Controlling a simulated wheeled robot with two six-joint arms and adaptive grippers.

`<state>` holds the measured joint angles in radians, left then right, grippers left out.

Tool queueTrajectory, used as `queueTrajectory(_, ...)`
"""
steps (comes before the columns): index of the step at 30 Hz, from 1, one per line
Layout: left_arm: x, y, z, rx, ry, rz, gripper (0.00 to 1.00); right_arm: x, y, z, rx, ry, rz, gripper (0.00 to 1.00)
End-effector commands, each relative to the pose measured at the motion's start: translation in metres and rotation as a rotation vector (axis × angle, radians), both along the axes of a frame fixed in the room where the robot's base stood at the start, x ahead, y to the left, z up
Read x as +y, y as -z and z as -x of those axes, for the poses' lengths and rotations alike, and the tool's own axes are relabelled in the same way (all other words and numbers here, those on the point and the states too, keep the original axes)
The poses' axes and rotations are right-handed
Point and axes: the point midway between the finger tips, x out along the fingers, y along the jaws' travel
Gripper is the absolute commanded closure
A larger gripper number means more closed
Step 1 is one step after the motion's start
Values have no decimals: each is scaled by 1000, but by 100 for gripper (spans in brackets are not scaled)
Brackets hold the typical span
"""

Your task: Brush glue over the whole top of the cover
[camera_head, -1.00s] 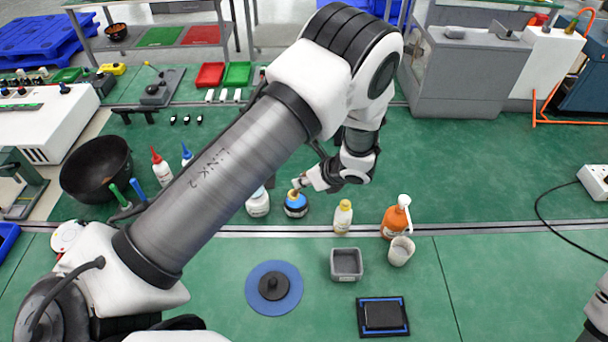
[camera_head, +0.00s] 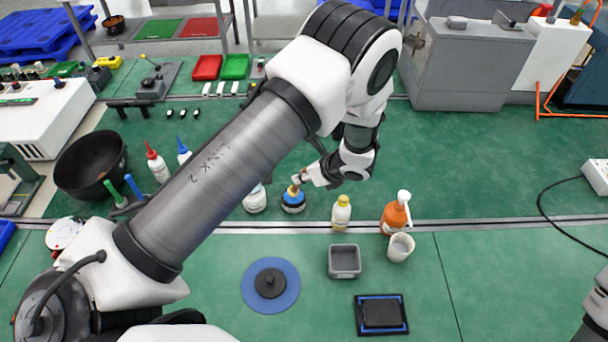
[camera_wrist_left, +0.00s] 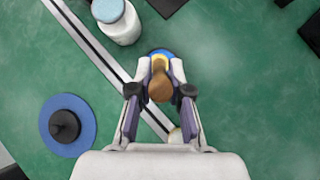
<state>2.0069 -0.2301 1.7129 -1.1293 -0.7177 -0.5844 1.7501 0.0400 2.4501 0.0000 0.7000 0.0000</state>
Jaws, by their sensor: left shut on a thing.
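My left gripper (camera_head: 301,181) is at a small dark pot (camera_head: 292,207) with a blue and yellow top, in the middle of the bench. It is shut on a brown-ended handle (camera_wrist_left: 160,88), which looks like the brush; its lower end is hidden. In the left wrist view the pot's blue and yellow rim (camera_wrist_left: 160,54) shows just beyond the fingertips. A dark rectangular plate, apparently the cover (camera_head: 382,313), lies flat in a blue-edged black frame (camera_head: 361,325) at the front, apart from the gripper. My right gripper is not in view.
A blue disc (camera_head: 249,287) with a black knob and a grey square dish (camera_head: 345,273) lie in front. A yellow-capped bottle (camera_head: 341,216), an orange pump bottle (camera_head: 394,218) and a pale cup (camera_head: 400,248) stand right. A white bottle (camera_head: 256,204) stands left of the pot.

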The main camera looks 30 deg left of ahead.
Motion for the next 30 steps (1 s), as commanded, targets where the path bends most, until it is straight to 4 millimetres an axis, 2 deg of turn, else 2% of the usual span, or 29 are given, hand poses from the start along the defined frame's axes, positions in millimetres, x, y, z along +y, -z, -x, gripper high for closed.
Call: queueTrajectory(30,0,10,0,0,0,0,100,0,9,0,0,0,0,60)
